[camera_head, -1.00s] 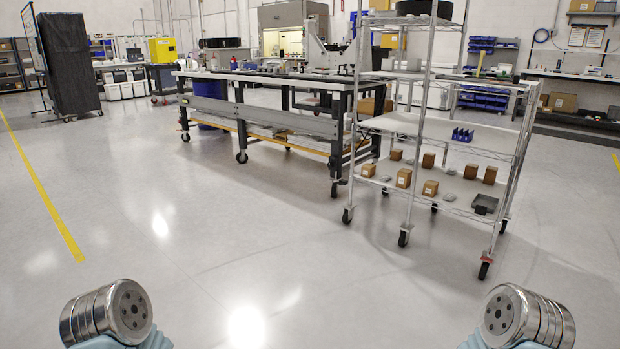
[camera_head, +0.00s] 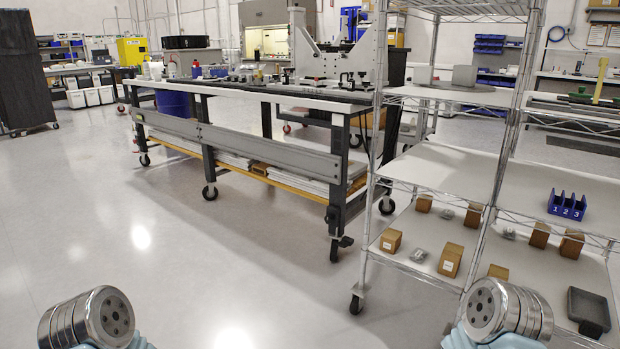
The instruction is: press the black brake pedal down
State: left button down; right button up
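A small black tab (camera_head: 345,241) sticks out to the right from the caster at the near right corner of the workbench. It looks like a brake pedal, but it is too small to tell whether it is up or down. The caster (camera_head: 335,252) stands on the floor under the dark table leg. My two arms show only as silver round joints at the bottom left and bottom right. Neither gripper is in view. Both arms are well short of the workbench and its caster.
The workbench (camera_head: 240,150) carries a grey fixture (camera_head: 327,58) and small parts. A wire shelf cart (camera_head: 425,166) with boxes and a blue bin (camera_head: 567,205) stands close on the right, its front caster (camera_head: 356,304) near the workbench caster. The floor (camera_head: 200,265) ahead and left is clear.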

aim_at(342, 244)
jog(key=i+j+z, duration=0.2)
jog(key=i+z, duration=0.25)
jog(key=i, duration=0.25)
jog(key=i+j+z, duration=0.45)
jog(key=i, duration=0.2)
jog(key=i+j+z, duration=0.9)
jog(key=j, duration=0.5)
jog(key=i+l, duration=0.05)
jog(key=i, duration=0.05)
